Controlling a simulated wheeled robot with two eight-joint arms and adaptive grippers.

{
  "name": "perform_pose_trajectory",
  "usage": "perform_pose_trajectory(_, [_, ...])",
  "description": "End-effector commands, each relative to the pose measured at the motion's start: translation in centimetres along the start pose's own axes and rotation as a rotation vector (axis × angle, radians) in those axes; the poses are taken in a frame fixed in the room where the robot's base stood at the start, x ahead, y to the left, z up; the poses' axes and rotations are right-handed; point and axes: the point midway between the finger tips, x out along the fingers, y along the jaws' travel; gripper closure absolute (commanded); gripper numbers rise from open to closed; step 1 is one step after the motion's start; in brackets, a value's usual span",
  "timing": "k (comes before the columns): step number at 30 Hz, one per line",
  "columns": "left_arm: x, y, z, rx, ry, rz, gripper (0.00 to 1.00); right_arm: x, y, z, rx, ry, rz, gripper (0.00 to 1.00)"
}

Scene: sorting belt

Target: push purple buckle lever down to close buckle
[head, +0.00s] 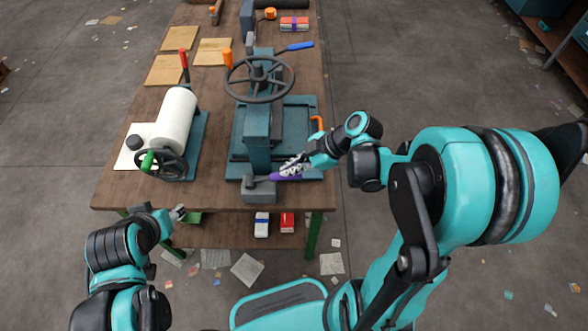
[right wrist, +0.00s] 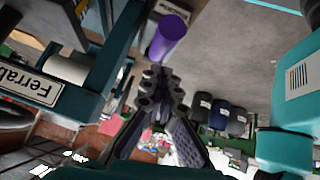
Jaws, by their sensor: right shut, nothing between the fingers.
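The purple buckle lever (head: 284,177) lies roughly level at the front edge of the workbench, on a grey block (head: 259,193). In the right wrist view, its rounded purple end (right wrist: 167,36) shows just beyond my fingertips. My right gripper (head: 284,171) is at the lever, its fingers together and empty; I cannot tell whether they touch it. The closed fingers (right wrist: 157,74) fill the middle of the right wrist view. My left gripper (head: 180,213) hangs off the bench's front left edge, away from the lever; its fingers are too small to judge.
A teal press (head: 257,130) with a dark handwheel (head: 259,79) stands right behind the buckle. A white roller (head: 175,117) with a green-handled wheel is to the left. An orange handle (head: 317,122) rises at the press's right. Boxes (head: 261,224) sit on the lower shelf.

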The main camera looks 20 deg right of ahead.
Motion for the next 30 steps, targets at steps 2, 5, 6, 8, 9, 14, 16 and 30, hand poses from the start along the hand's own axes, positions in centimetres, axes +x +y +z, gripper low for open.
perform_pose_trajectory(2, [-1.5,0.0,-1.1,0.0,0.0,0.0,0.54,-1.0,0.7,-2.2,-0.003,0.007,0.002,1.0])
perform_pose_trajectory(5, [-1.8,0.0,-1.3,0.0,0.0,0.0,0.54,-2.7,0.7,-1.5,0.005,0.007,0.01,1.0])
perform_pose_trajectory(6, [-1.9,0.0,-1.4,0.0,0.0,0.0,0.54,-3.5,0.7,-1.2,0.005,0.008,0.01,1.0])
perform_pose_trajectory(8, [-2.1,0.0,-1.5,0.0,0.0,0.0,0.54,-4.7,0.6,-0.7,0.005,0.008,0.011,1.0])
perform_pose_trajectory(9, [-2.3,0.0,-1.6,0.0,0.0,0.0,0.54,-5.5,0.6,-0.4,0.005,0.008,0.01,1.0])
perform_pose_trajectory(14, [-2.8,0.0,-2.0,0.0,0.0,0.0,0.54,-8.2,0.3,0.6,0.003,0.01,0.01,1.0])
perform_pose_trajectory(16, [-3.0,0.0,-2.1,0.0,0.0,0.0,0.54,-9.0,0.3,0.9,0.003,0.01,0.01,1.0])
perform_pose_trajectory(30, [-3.1,0.0,-2.2,0.0,0.0,0.0,0.54,-10.1,0.1,1.4,-0.001,0.011,0.008,1.0])
